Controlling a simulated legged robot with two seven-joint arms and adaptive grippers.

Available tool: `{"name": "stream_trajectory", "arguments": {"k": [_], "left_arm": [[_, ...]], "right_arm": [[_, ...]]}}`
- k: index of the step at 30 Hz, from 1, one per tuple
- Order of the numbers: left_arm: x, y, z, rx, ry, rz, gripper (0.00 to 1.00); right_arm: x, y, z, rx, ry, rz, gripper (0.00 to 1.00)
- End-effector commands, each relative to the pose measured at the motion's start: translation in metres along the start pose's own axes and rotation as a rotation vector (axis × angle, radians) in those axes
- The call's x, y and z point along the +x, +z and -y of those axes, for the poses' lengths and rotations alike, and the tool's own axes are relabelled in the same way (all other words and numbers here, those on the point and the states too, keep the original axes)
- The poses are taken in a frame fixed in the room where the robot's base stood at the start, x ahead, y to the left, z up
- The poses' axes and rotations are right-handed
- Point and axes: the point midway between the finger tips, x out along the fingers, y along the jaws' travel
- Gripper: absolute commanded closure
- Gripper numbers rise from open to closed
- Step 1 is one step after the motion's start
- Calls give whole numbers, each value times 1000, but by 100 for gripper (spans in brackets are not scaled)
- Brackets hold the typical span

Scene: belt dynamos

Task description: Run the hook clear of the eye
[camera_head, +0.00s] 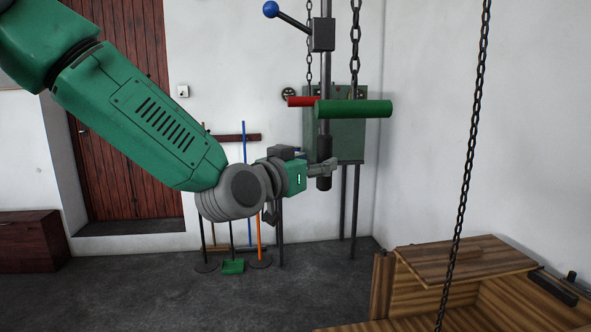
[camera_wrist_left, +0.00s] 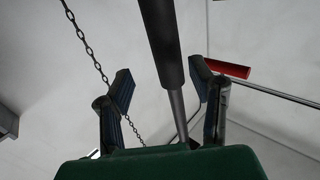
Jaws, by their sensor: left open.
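A long metal rod (camera_head: 325,75) hangs upright in the middle of the head view, with a dark grip (camera_head: 324,178) at its lower end. My left gripper (camera_head: 321,169) is at this grip, with its fingers open. In the left wrist view the dark grip (camera_wrist_left: 161,40) passes between the two spread fingers of my left gripper (camera_wrist_left: 162,76), with a gap on each side. A dark block (camera_head: 322,34) with a blue-knobbed lever (camera_head: 270,9) sits higher on the rod. I cannot make out a hook or an eye. My right gripper is not in view.
A green handle (camera_head: 354,109) and a red handle (camera_head: 302,101) hang on chains close to the rod. A green cabinet (camera_head: 350,140) stands behind. A loose chain (camera_head: 466,170) hangs at right, before a wooden chest (camera_head: 460,262). Brooms and the door (camera_head: 150,185) are behind.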

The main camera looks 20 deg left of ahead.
Motion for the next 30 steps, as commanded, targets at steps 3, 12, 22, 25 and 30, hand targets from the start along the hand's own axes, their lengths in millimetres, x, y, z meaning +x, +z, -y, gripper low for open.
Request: {"name": "stream_trajectory", "arguments": {"k": [3,12,22,25,30], "left_arm": [[-27,1,6,-6,-1,0,51],[-65,2,6,-3,-1,0,51],[-68,1,4,-1,-1,0,51],[-69,2,7,-4,-1,0,51],[-69,2,9,-6,-2,-1,51]], "right_arm": [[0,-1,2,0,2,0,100],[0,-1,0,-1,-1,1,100],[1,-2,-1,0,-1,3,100],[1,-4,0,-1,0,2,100],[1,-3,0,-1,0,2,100]]}}
